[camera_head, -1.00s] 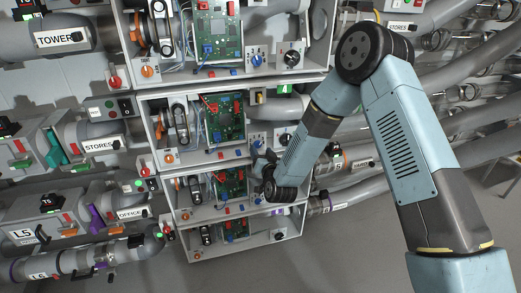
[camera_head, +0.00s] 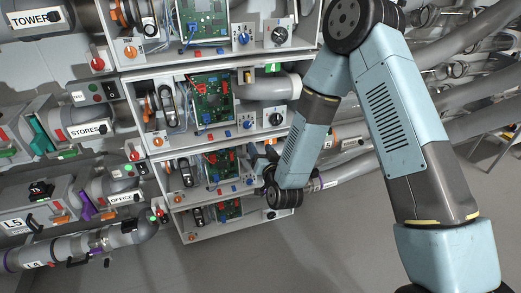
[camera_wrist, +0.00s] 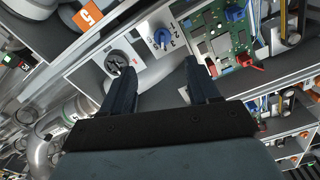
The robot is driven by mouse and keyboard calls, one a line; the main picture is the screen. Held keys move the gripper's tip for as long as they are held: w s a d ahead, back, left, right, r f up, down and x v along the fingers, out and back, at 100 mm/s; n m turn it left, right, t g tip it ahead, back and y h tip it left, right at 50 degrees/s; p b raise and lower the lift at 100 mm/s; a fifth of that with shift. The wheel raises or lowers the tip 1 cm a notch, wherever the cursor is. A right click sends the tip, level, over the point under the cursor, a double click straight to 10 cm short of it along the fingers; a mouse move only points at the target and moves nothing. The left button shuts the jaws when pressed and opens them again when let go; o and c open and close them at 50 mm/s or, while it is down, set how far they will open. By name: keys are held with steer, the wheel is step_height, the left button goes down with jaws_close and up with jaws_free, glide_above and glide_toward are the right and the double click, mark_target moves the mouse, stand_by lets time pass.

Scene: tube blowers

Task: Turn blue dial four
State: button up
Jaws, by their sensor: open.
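In the wrist view a blue dial (camera_wrist: 162,38) sits on a pale panel with dark numbers beside it; a 2 and a 3 are readable. A black dial (camera_wrist: 117,65) is on the same panel. My gripper (camera_wrist: 152,75) is open and empty, its two dark fingers pointing toward this panel and apart from both dials. In the head view, blue dials show on the top box (camera_head: 243,39) and the second box (camera_head: 248,123). My gripper (camera_head: 262,160) is by the right side of the third box, partly hidden by my wrist.
Open grey boxes with green circuit boards (camera_head: 213,97) are stacked one above another. A thick grey pipe (camera_head: 268,87) enters the second box from the right. Labelled pipes (camera_head: 88,130) crowd the left. Bare floor (camera_head: 330,250) lies below.

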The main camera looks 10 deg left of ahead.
mark_target(248, 127)
steer(key=w+a, duration=0.2)
steer(key=w, duration=0.1)
steer(key=w+a+m, duration=0.1)
steer(key=w+a, duration=0.1)
steer(key=w, duration=0.2)
steer(key=w+a+m, duration=0.1)
steer(key=w+a, duration=0.2)
steer(key=w, duration=0.1)
steer(key=shift+r, duration=0.3)
steer(key=shift+c, duration=0.3)
steer(key=c, duration=1)
steer(key=shift+o, duration=0.2)
steer(key=shift+n, duration=1.1)
steer(key=shift+f, duration=0.1)
steer(key=o, duration=1)
